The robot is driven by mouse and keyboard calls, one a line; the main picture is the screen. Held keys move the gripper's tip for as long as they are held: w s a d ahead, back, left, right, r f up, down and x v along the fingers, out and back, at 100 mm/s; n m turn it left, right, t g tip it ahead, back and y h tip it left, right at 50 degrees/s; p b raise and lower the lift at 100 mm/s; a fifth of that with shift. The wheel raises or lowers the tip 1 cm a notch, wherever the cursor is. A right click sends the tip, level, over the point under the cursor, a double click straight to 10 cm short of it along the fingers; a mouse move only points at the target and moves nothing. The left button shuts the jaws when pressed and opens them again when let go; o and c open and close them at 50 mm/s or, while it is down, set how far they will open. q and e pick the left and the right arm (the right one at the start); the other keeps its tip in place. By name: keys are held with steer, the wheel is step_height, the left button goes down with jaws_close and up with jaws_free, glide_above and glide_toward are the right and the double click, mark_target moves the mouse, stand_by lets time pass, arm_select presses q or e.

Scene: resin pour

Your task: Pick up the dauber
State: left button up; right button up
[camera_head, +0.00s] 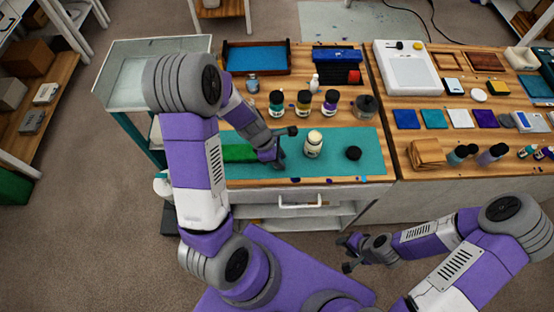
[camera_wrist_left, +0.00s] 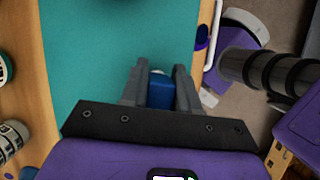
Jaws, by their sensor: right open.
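My left gripper (camera_head: 284,147) is low over the teal mat (camera_head: 350,140), left of a cream-coloured bottle (camera_head: 313,144). In the left wrist view, its fingers (camera_wrist_left: 160,88) are close on both sides of a blue piece with a pale tip, which I take to be the dauber (camera_wrist_left: 160,93). The fingers appear shut on it. The dauber is hidden in the head view by the gripper and arm. My right gripper (camera_head: 346,254) is open and empty, in front of the bench and off the table.
A black round lid (camera_head: 353,153) lies on the mat, right of the bottle. Several small bottles (camera_head: 303,103) and a grey-lidded jar (camera_head: 366,106) stand behind the mat. A blue-lined tray (camera_head: 257,57) is at the back.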

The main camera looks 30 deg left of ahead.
arm_select(q)
jaws_close()
step_height(320, 180, up, 10)
steer(key=p, duration=0.5)
stand_by(1.9)
